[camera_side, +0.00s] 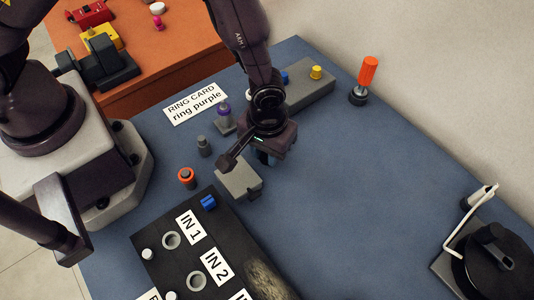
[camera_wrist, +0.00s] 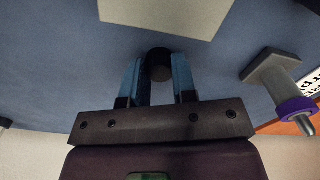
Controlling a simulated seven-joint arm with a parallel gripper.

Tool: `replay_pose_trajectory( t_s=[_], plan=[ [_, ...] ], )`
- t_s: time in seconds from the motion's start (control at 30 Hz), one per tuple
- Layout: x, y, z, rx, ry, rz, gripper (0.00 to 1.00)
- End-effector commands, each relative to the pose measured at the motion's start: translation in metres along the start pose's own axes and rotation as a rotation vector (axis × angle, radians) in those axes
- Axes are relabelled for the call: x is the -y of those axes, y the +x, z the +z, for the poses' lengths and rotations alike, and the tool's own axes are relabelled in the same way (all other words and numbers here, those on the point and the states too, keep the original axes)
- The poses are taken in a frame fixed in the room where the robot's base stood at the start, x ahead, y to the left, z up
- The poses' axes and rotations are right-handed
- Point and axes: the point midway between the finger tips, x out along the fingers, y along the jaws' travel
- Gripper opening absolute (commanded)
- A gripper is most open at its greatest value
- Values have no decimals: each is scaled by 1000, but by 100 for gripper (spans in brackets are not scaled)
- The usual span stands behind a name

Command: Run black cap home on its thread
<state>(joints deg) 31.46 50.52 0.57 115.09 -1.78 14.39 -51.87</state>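My gripper (camera_side: 265,158) points down near the table, just right of a pale grey block (camera_side: 238,179). In the wrist view, its two blue fingers (camera_wrist: 156,78) stand on either side of a round black cap (camera_wrist: 158,63) and appear to touch it. In the side view the gripper hides the cap. No thread shows clearly; I cannot tell what is under the cap. The grey block's pale top also shows at the upper edge of the wrist view (camera_wrist: 165,10).
A purple-ringed post (camera_side: 224,114) stands behind my gripper to the left, also in the wrist view (camera_wrist: 288,96). A short grey post (camera_side: 204,146), an orange-ringed piece (camera_side: 187,177) and the black IN board (camera_side: 190,235) lie left and in front. The table's right middle is clear.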

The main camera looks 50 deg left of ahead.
Motion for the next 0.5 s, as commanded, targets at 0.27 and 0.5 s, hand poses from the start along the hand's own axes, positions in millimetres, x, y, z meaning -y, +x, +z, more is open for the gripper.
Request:
replay_pose_trajectory(
  t_s=[0.27,0.5],
  plan=[
    [-1,-20,-1,-3,0,3,2],
    [0,-41,0,-1,0,1,2]
  ],
)
